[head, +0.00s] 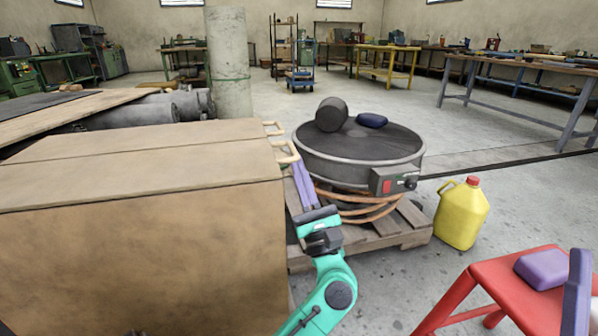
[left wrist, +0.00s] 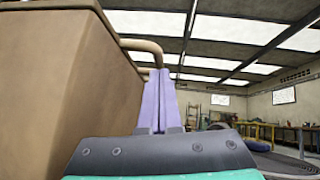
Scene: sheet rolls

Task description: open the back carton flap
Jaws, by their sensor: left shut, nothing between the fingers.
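The big brown carton (head: 140,255) stands at the left of the head view. Its two top flaps lie flat: the front flap (head: 130,183) and the back flap (head: 150,140). Each has a tan loop handle at its right end, the front handle (head: 287,160) and the back handle (head: 272,128). My left gripper (head: 297,168) is shut and empty, just right of the carton near the front handle. In the left wrist view its purple fingers (left wrist: 160,75) stand upright beside the carton wall, with a handle (left wrist: 145,46) near the tips; contact is unclear.
A round dark turntable (head: 360,160) with a control box (head: 393,180) stands on a wooden pallet (head: 400,235) right of my left gripper. A yellow jug (head: 461,215) and red stool (head: 510,290) are farther right.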

